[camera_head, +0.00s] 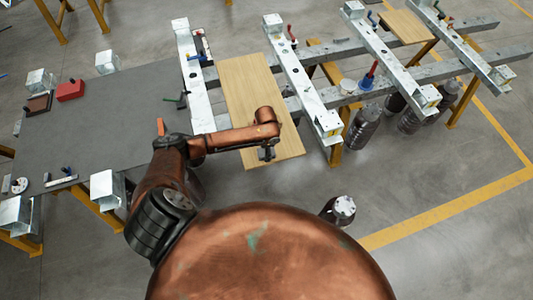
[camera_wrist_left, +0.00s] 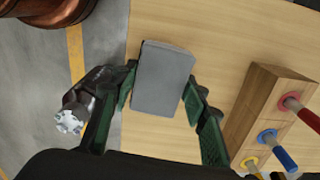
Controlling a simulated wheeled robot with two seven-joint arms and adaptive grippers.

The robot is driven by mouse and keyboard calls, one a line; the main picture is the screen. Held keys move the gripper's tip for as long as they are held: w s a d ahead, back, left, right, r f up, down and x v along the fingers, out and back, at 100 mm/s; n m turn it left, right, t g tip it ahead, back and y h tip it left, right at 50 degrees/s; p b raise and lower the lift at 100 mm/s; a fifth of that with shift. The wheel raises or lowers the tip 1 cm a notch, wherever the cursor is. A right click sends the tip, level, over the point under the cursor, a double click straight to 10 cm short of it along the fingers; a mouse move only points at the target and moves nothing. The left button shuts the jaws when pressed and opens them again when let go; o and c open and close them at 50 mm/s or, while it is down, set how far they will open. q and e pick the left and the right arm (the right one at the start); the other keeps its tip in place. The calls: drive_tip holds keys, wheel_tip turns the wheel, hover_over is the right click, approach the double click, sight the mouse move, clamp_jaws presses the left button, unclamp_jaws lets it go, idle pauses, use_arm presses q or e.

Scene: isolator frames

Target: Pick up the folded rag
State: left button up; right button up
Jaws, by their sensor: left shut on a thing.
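The folded rag (camera_wrist_left: 163,78) shows in the left wrist view as a grey, flat-faced rectangular bundle. My left gripper (camera_wrist_left: 160,98) has its two green fingers on either side of it, shut on it. The rag is over a pale wooden board (camera_wrist_left: 225,30); I cannot tell how far above it. In the head view my left gripper (camera_head: 267,153) is over the near end of the same board (camera_head: 243,88), and the rag is too small to make out. My right gripper is not in view.
A wooden block (camera_wrist_left: 262,105) with red, blue and yellow handles stands right of the rag in the left wrist view. Metal rails (camera_head: 300,80) flank the board. A grey table (camera_head: 95,135) with a red box (camera_head: 70,90) is at left. Open floor lies at right.

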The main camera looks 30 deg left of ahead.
use_arm(q)
drive_tip(key=shift+c, duration=1)
drive_tip(key=shift+r, duration=0.1)
drive_tip(key=shift+r, duration=0.65)
drive_tip(key=s+d+r+p, duration=0.1)
drive_tip(key=s+d+r, duration=0.2)
drive_tip(key=s+r, duration=0.8)
drive_tip(key=shift+s+d+r+p, duration=0.25)
drive_tip(key=shift+s+d+p, duration=0.1)
drive_tip(key=shift+s, duration=0.9)
